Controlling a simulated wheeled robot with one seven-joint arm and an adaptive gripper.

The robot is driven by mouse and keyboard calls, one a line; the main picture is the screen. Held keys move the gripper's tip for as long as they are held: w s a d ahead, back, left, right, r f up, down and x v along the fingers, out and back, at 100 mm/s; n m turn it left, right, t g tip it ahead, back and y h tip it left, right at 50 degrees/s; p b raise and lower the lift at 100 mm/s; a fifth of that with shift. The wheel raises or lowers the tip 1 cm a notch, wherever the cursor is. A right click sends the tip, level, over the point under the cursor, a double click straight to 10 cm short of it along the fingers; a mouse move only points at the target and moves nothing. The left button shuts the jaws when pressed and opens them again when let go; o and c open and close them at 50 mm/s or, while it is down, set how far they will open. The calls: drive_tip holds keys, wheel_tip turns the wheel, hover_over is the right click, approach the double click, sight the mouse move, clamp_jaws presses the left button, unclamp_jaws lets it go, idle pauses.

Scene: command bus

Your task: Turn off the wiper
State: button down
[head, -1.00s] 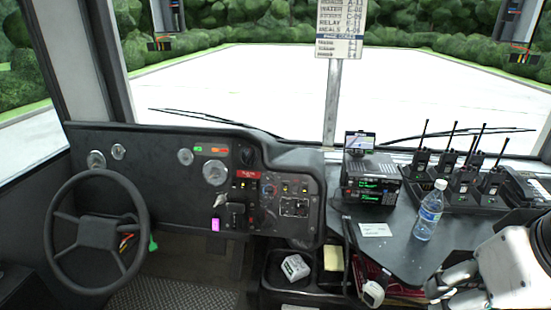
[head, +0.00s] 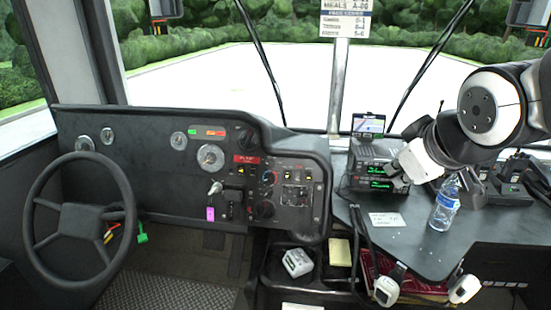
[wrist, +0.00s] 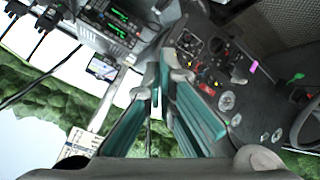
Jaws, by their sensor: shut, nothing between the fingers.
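The left wiper (head: 262,65) and right wiper (head: 430,65) stand steeply raised across the windshield in the head view. The dashboard switch panel (head: 311,200) right of the steering wheel carries an upper red-marked knob (head: 269,178), a lower dark knob (head: 264,209) and small switches. No readable label tells me which controls the wipers. In the wrist view the panel (wrist: 207,62) appears rotated, beyond and right of my fingers. My gripper (wrist: 166,80) is shut and empty, apart from the panel. In the head view my arm is at the right, with the fingertips not clearly visible.
A radio unit (head: 372,172) stands right of the panel, near my wrist. A water bottle (head: 445,205) and a card (head: 387,219) are on the right counter. The steering wheel (head: 78,220) is at left. Space directly before the panel looks clear.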

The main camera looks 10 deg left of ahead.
sight(241, 171)
drive_tip(key=w+a+f+n+t+y+b, duration=0.2)
drive_tip(key=w+a+f+n+b, duration=0.3)
drive_tip(key=w+a, duration=0.3)
drive_tip(key=w+a+f+n+t+y+b, duration=0.2)
drive_tip(key=w+a+f+n+b, duration=0.3)
drive_tip(key=w, duration=0.6)
drive_tip(key=w+a+f+n+y+b, duration=0.1)
drive_tip(key=a+f+n+y+b, duration=0.2)
drive_tip(key=a, duration=0.6)
drive_tip(key=w+a+f+n+g+y+b, duration=0.1)
drive_tip(key=w+a+f+n+y+b, duration=0.1)
drive_tip(key=a+f+n, duration=0.3)
drive_tip(key=a+f+y+b, duration=0.1)
drive_tip(key=a+f, duration=0.1)
drive_tip(key=a, duration=0.1)
drive_tip(key=shift+w+a+f+y, duration=0.25)
drive_tip(key=shift+a+f+y, duration=0.15)
drive_tip(key=shift+w+d+f+b+x, duration=0.1)
drive_tip(key=shift+w+d+b+x, duration=0.25)
drive_tip(key=shift+x, duration=1.8)
drive_tip(key=shift+w+d+f+b+x, duration=0.1)
drive_tip(key=shift+w+d+b+x, duration=0.25)
drive_tip(key=shift+x, duration=1.75)
drive_tip(key=shift+w+d+f+b+x, duration=0.1)
drive_tip(key=shift+w+d+b+x, duration=0.3)
drive_tip(key=shift+x, duration=1.75)
